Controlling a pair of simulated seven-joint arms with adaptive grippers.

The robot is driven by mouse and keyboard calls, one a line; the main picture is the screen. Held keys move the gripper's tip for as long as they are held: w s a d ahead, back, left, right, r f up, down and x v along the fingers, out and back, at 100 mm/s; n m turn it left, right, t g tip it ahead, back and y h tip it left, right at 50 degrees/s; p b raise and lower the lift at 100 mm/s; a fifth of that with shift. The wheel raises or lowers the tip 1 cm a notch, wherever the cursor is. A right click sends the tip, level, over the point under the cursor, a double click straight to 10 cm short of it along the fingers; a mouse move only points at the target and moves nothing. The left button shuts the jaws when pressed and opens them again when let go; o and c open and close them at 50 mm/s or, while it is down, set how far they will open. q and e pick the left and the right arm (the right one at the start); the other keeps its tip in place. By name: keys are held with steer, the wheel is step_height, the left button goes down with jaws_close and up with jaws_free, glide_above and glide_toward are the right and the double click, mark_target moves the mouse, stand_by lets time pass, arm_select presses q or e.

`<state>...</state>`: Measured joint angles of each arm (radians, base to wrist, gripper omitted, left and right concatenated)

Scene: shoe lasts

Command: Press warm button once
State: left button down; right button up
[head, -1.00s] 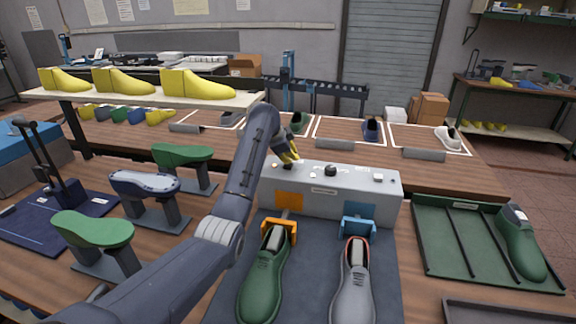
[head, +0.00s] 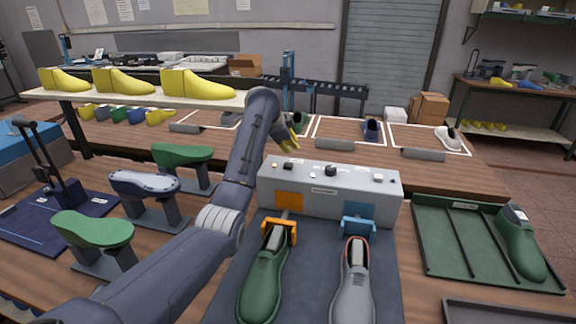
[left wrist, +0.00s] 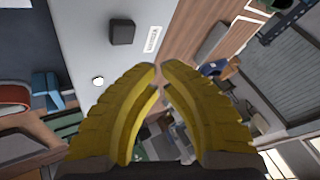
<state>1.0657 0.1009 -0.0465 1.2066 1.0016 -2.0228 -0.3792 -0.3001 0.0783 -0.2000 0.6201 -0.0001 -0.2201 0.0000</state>
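The grey control box (head: 330,200) carries small controls on top: an orange one (head: 275,166), a black one (head: 289,166), a white round button (head: 312,176) and a black knob (head: 330,171). I cannot read which is the warm button. My left gripper (head: 295,147), with yellow fingers, is above the back left of the box, apart from it. In the left wrist view its fingertips (left wrist: 159,68) almost meet, with nothing between them. That view also shows a white button (left wrist: 98,81) and the black knob (left wrist: 122,32). My right gripper is not in view.
A green shoe (head: 263,285) and a grey shoe (head: 352,285) lie before the box, near orange and blue holders. A green tray (head: 450,250) is at the right. Green lasts on stands and a shelf of yellow lasts (head: 197,84) are at the left.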

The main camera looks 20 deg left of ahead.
arm_select(q)
steer(key=shift+r, duration=0.85)
steer(key=shift+d, duration=0.1)
